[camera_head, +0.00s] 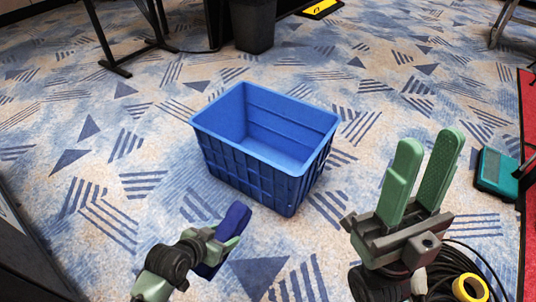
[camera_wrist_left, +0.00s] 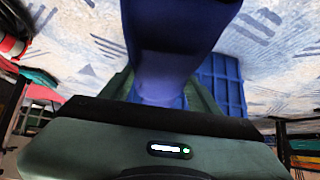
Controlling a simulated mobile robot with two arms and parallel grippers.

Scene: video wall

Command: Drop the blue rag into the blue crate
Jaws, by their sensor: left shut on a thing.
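The blue crate (camera_head: 255,172) stands upright on the patterned carpet in the middle of the head view, and its visible inside is empty. My left gripper (camera_head: 222,243) is shut on the blue rag (camera_head: 234,221), in front of the crate's near left side and apart from it in the picture. In the left wrist view the rag (camera_wrist_left: 168,42) hangs large between the fingers, and part of the crate (camera_wrist_left: 222,88) shows behind it. My right gripper (camera_head: 425,178) points up at the right, its two green fingers apart with nothing between them.
A teal case (camera_head: 495,174) lies on the carpet at the right, near a red edge. Black cable and a yellow roll (camera_head: 470,288) lie at the lower right. A dark bin (camera_head: 253,25) stands behind the crate. Carpet around the crate is mostly clear.

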